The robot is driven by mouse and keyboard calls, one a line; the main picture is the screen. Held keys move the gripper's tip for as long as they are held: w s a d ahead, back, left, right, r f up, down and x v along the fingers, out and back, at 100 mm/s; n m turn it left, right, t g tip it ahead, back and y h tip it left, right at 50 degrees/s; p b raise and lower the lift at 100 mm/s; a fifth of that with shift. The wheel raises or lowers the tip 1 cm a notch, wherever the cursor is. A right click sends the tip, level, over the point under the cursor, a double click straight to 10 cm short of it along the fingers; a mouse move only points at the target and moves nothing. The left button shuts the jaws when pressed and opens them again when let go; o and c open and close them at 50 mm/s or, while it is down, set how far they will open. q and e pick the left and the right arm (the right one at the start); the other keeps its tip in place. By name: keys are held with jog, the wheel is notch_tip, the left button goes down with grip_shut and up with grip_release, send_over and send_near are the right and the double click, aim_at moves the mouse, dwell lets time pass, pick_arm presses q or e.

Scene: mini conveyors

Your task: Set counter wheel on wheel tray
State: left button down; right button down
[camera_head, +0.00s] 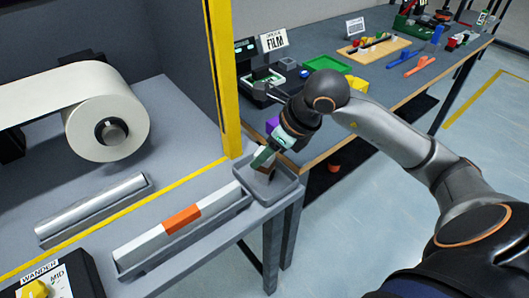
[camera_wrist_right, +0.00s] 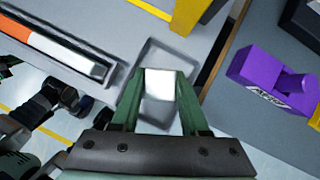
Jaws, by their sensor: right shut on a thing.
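My right gripper (camera_head: 264,158) is over the small grey wheel tray (camera_head: 283,188) at the corner of the bench. It is shut on a small pale thing, seemingly the counter wheel, which shows as a white block (camera_wrist_right: 160,84) between the green fingers in the right wrist view. Its round shape cannot be made out. The tray's rim (camera_wrist_right: 150,47) shows behind and around the fingers there. The fingers hide part of the tray, and I cannot tell whether the held thing touches its floor. My left gripper is not in view.
A long white and orange bar lies in a trough (camera_head: 182,220) left of the tray. A yellow post (camera_head: 222,80) stands just behind the tray. A purple block (camera_wrist_right: 272,82) lies on the neighbouring table. A large white roll (camera_head: 107,112) is at the left.

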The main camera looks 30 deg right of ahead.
jog(key=shift+f, duration=0.15)
jog(key=shift+c, duration=2.1)
grip_release()
jog(key=shift+r, duration=0.4)
jog(key=p+v, duration=0.1)
jog(key=v, duration=1)
jog(key=shift+s+r, duration=0.25)
